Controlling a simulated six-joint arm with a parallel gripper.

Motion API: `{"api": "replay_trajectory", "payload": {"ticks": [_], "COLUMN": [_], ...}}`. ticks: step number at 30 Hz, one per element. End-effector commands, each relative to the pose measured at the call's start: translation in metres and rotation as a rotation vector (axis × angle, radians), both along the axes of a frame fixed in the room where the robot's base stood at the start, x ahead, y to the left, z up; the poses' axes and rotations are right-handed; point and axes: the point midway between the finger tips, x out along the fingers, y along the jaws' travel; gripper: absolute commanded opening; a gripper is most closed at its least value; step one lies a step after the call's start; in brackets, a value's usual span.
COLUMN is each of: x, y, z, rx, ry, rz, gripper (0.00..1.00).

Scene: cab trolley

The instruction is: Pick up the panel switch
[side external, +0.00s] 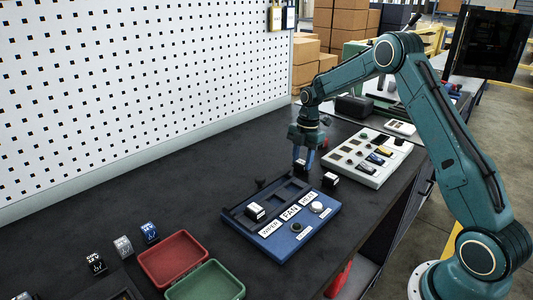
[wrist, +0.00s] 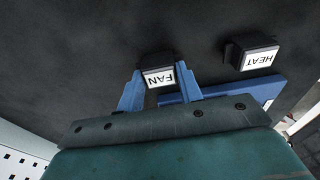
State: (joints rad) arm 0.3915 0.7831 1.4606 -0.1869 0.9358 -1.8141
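The FAN switch, a small black block with a white label, lies between my gripper's fingers in the wrist view (wrist: 159,78); its dark top also shows in the side view (side external: 300,166). My gripper (side external: 304,160) points down behind the blue panel (side external: 290,246). Its two blue fingers stand apart on either side of the switch (wrist: 160,70); whether they touch it is hard to tell. The HEAT switch (wrist: 254,55) stands to the right, and also shows in the side view (side external: 331,179). A white-faced switch (side external: 255,211) sits in the panel's left slot.
The blue panel has WIPER, FAN and HEAT labels and knobs. A grey panel (side external: 358,173) with coloured parts lies behind to the right. A red tray (side external: 172,258) and a green tray (side external: 207,285) are front left, near several small blocks (side external: 123,246).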

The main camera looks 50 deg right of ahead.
Motion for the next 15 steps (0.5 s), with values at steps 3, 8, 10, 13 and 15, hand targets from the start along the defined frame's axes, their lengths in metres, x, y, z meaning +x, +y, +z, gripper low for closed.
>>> {"api": "replay_trajectory", "payload": {"ticks": [3, 8, 10, 13, 15], "x": [0.000, 0.000, 0.000, 0.001, 0.001], "y": [0.000, 0.000, 0.000, 0.000, 0.000], "z": [0.000, 0.001, 0.003, 0.009, 0.016], "rx": [0.000, 0.000, 0.000, -0.001, -0.001], "ry": [0.000, -0.001, -0.001, -0.002, -0.003], "rz": [0.000, 0.000, 0.000, 0.000, 0.001], "gripper": [0.13, 0.13, 0.13, 0.13, 0.13]}}
